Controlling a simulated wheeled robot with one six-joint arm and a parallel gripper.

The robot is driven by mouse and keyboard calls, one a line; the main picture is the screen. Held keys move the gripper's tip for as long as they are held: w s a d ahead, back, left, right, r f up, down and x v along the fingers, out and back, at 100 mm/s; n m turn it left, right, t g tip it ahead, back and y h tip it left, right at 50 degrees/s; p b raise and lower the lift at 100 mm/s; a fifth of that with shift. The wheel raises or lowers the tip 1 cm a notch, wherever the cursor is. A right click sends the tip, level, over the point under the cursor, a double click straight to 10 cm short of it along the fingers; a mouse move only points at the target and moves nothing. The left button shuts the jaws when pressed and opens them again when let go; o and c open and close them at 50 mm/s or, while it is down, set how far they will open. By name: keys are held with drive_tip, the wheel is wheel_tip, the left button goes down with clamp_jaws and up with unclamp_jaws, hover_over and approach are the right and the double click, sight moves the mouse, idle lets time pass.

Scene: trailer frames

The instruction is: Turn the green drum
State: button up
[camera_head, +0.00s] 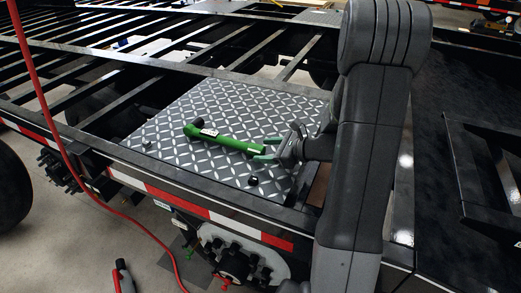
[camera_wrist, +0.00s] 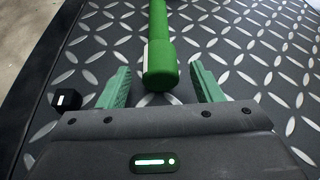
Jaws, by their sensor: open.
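A green cylindrical object (camera_head: 232,142), with a dark cap and a white label at its far left end, lies on a diamond-patterned metal plate (camera_head: 180,110) on the trailer frame. It looks like a rod or tool; I see no other green drum. My gripper (camera_head: 277,150) is at its right end. In the wrist view the green object (camera_wrist: 161,50) points its near end between the two green fingers of my gripper (camera_wrist: 160,90). The fingers are open, with a gap on each side of it. Its far end is out of that view.
A black knob (camera_head: 253,181) stands on the plate near its front edge; it also shows left of my fingers in the wrist view (camera_wrist: 67,99). Open trailer slats (camera_head: 120,50) lie behind. A red hose (camera_head: 60,130) hangs at the left. The plate's left part is mostly clear.

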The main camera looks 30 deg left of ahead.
drive_tip(key=shift+x, duration=1.3)
drive_tip(key=c, duration=1)
drive_tip(key=shift+r+m+g+p, duration=0.3)
drive_tip(key=shift+m+p, duration=0.1)
drive_tip(key=shift+p, duration=0.75)
drive_tip(key=shift+w+f+m+p, duration=0.1)
drive_tip(key=shift+m+p, duration=0.3)
drive_tip(key=shift+p, duration=0.25)
drive_tip(key=shift+f+g, duration=0.2)
drive_tip(key=shift+g, duration=0.2)
drive_tip(key=o, duration=1)
